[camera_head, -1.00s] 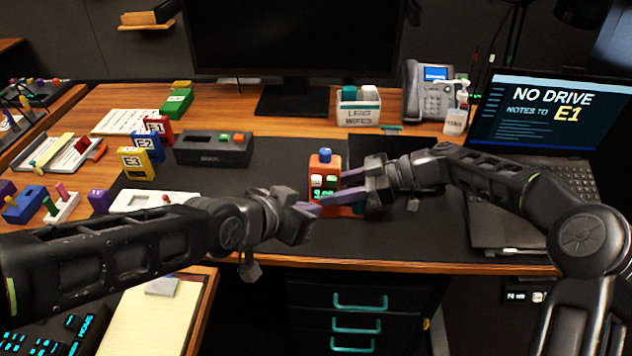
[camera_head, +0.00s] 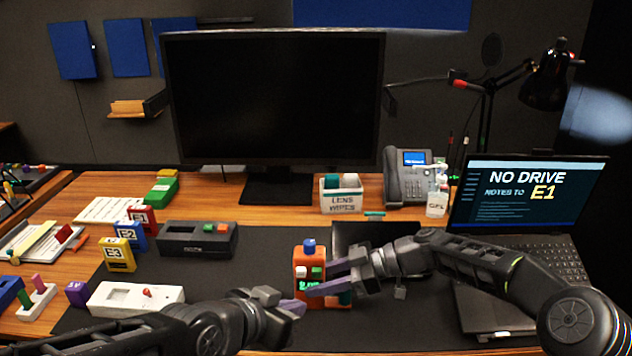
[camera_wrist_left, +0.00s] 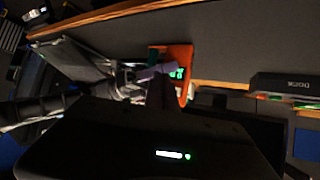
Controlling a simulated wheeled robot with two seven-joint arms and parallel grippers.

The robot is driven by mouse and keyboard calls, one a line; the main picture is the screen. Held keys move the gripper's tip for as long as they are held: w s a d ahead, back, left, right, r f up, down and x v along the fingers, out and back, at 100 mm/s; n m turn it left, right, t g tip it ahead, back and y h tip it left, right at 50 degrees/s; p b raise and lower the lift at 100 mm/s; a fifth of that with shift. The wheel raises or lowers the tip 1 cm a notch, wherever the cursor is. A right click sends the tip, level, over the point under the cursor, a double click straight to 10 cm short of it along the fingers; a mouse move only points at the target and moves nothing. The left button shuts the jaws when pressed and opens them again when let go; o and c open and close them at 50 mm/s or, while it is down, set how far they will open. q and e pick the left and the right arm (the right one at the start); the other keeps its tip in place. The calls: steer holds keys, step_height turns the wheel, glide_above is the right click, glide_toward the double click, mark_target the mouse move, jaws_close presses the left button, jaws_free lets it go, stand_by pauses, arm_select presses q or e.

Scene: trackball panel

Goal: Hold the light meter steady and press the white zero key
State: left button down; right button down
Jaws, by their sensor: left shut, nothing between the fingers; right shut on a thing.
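The orange light meter (camera_head: 309,262) stands upright on the dark desk mat, with a blue top, a white key (camera_head: 303,272), a green key beside it and a green lit display. My right gripper (camera_head: 335,280) is shut on the meter from its right side. My left gripper (camera_head: 302,307) is shut and empty, its fingertips at the meter's lower front left; I cannot tell whether they touch it. In the left wrist view the orange meter (camera_wrist_left: 184,56) shows beyond my left gripper (camera_wrist_left: 158,74), which hides part of it.
A laptop (camera_head: 520,200) stands at right, a phone (camera_head: 408,178) and wipes box (camera_head: 342,195) behind. Dark mat is clear left of the meter.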

arm_select(q)
steer(key=w+r+v, duration=0.1)
steer(key=r+v, duration=0.1)
steer(key=v, duration=0.7)
steer(key=shift+d, duration=0.3)
